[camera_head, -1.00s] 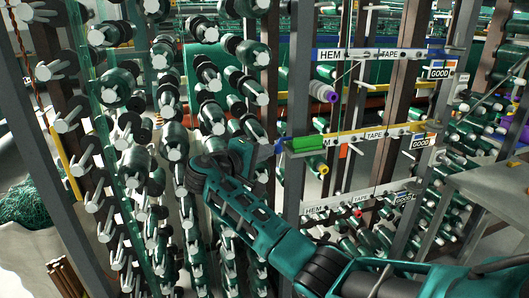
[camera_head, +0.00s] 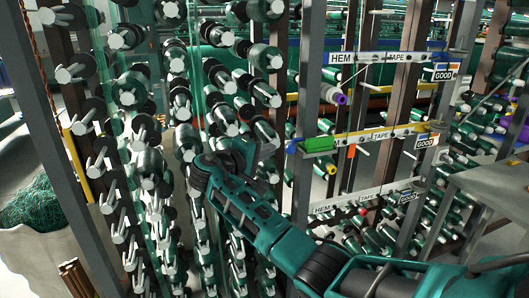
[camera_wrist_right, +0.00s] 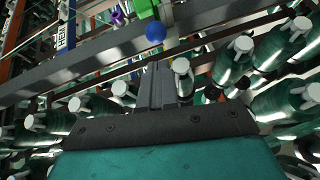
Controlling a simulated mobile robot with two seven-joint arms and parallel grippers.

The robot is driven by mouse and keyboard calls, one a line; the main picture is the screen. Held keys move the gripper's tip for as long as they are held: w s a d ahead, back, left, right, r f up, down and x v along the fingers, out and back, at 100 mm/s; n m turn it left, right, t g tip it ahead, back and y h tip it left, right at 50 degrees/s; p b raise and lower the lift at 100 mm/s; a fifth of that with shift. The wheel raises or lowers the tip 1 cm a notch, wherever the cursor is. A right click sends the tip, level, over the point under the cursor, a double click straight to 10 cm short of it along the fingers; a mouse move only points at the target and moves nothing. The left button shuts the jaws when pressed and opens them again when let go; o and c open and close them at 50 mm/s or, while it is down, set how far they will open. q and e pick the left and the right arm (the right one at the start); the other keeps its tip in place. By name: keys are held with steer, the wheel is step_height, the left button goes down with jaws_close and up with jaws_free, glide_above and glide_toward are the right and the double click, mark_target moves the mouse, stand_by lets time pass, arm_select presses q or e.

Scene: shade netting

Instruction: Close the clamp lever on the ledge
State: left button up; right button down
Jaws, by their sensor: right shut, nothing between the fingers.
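A bright green block (camera_head: 318,145) sits at the left end of the middle HEM TAPE bar (camera_head: 378,135), with a small blue part (camera_head: 291,147) at its left. In the right wrist view a blue ball knob (camera_wrist_right: 155,32) shows just beyond my fingertips, below the green block (camera_wrist_right: 145,9). I take these as the clamp and its lever; the lever's angle is unclear. My right gripper (camera_head: 268,147) is left of the blue part, apart from it. In the wrist view its fingers (camera_wrist_right: 156,72) are together and empty. My left gripper is out of view.
Racks of green spools on white pegs (camera_head: 150,130) crowd the left, close around my right wrist. A dark grey beam (camera_wrist_right: 90,62) crosses near the fingertips. A purple spool (camera_head: 333,95) sticks out above the green block. A grey table (camera_head: 500,185) stands at right.

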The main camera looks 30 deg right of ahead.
steer(key=v, duration=1)
steer(key=s+a+f+n+t+y, duration=0.1)
steer(key=s+a+f+n+y, duration=0.15)
steer(key=f, duration=0.65)
steer(key=s+a+f+n+t+y, duration=0.1)
steer(key=s+f+t+y, duration=0.2)
steer(key=f, duration=0.6)
steer(key=s+a+f+n+y, duration=0.1)
steer(key=s+a+f+y, duration=0.1)
steer(key=f+y, duration=0.5)
steer(key=s+a+f+m+t+y, duration=0.1)
steer(key=s+a+f+m+y, duration=0.1)
steer(key=s, duration=0.7)
steer(key=s+a+f+m+y, duration=0.2)
steer(key=s+f+y, duration=0.1)
steer(key=s, duration=0.6)
steer(key=shift+s+a+f+t+b, duration=0.2)
steer(key=shift+s+f+t+b, duration=0.2)
steer(key=shift+f, duration=0.5)
